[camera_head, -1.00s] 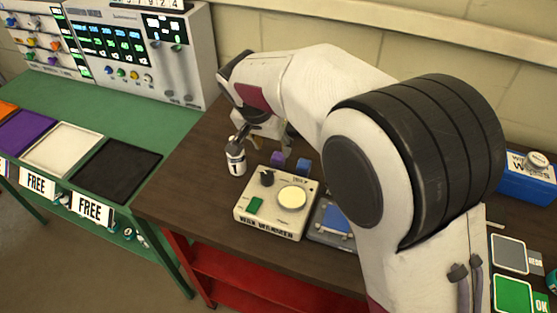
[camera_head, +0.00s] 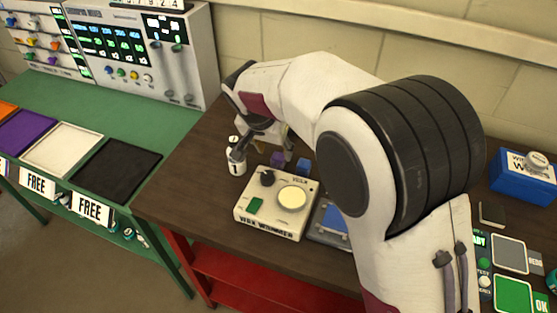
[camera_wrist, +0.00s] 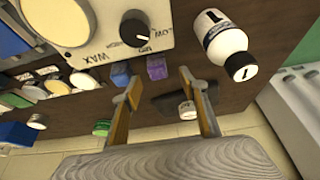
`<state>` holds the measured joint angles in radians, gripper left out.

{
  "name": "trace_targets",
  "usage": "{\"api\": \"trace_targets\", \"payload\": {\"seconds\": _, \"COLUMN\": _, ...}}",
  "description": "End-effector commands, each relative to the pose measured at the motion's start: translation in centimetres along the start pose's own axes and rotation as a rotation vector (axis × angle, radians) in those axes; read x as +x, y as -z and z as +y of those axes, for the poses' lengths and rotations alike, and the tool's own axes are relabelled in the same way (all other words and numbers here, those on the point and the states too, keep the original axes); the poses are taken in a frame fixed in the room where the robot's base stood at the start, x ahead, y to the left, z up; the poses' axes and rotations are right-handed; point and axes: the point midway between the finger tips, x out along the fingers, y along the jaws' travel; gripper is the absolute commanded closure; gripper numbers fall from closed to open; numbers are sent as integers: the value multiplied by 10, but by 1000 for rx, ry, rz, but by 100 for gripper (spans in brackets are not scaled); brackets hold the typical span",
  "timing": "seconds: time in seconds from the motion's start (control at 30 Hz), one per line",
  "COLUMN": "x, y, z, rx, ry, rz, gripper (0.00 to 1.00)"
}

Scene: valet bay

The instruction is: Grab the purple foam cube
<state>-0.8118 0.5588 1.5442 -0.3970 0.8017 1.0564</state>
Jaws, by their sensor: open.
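The purple foam cube (camera_head: 277,159) sits on the dark wooden bench, behind the wax warmer and left of a blue cube (camera_head: 304,165). In the wrist view the purple cube (camera_wrist: 156,67) shows just beyond the gap between my fingertips, close to the warmer's edge. My gripper (camera_wrist: 160,78) is open, with nothing between its fingers. The blue cube (camera_wrist: 121,74) lies beside the purple one, near the left finger's tip. In the head view my gripper (camera_head: 264,148) is above and behind the cubes, and one finger overlaps the bottle.
A white bottle with a black cap (camera_head: 236,168) stands left of the purple cube. The wax warmer (camera_head: 272,221) stands in front of the cubes, with a scale-like device (camera_head: 333,219) to its right. A green table with trays (camera_head: 113,172) is at the left.

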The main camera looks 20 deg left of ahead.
Motion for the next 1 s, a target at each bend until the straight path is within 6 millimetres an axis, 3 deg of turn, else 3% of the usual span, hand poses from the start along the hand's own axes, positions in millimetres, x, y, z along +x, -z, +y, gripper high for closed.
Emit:
{"api": "trace_targets", "payload": {"seconds": 0.27, "x": 10, "y": 0, "z": 2, "rx": 0, "ry": -1, "rz": -1, "gripper": 57}}
{"api": "trace_targets", "payload": {"seconds": 0.63, "x": 47, "y": 2, "z": 5, "rx": 0, "ry": 0, "rz": -1, "gripper": 57}}
{"api": "trace_targets", "payload": {"seconds": 1.0, "x": 52, "y": 2, "z": 4, "rx": 0, "ry": 2, "rz": 1, "gripper": 57}}
